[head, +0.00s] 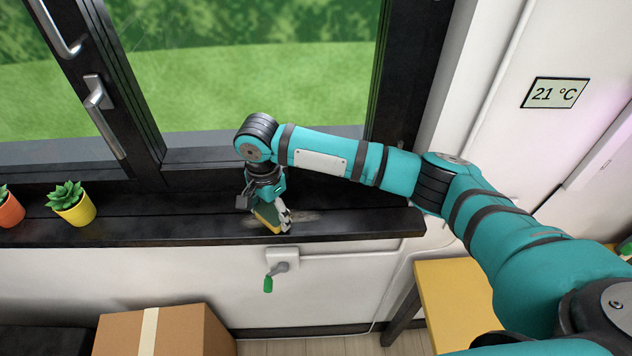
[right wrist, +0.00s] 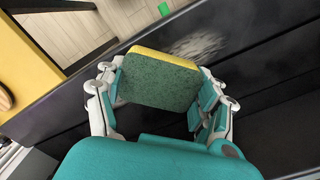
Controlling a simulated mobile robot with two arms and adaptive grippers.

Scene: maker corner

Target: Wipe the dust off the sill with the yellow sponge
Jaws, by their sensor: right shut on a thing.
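The dark sill (head: 160,231) runs under the window in the head view. My right gripper (head: 272,218) is over the sill and shut on the yellow sponge (head: 266,221), which has a green scouring side. In the right wrist view the sponge (right wrist: 160,82) sits between the two fingers of my right gripper (right wrist: 158,92), green side toward the camera. A pale patch of dust (head: 310,217) lies on the sill just right of the sponge; it also shows beyond the sponge in the right wrist view (right wrist: 200,46). Whether the sponge touches the sill is unclear. My left gripper is not in view.
A yellow pot with a succulent (head: 76,208) and an orange pot (head: 10,210) stand on the sill at the left. A crank with a green handle (head: 270,274) is on the wall below. A cardboard box (head: 185,328) and a yellow table (head: 445,290) stand lower down.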

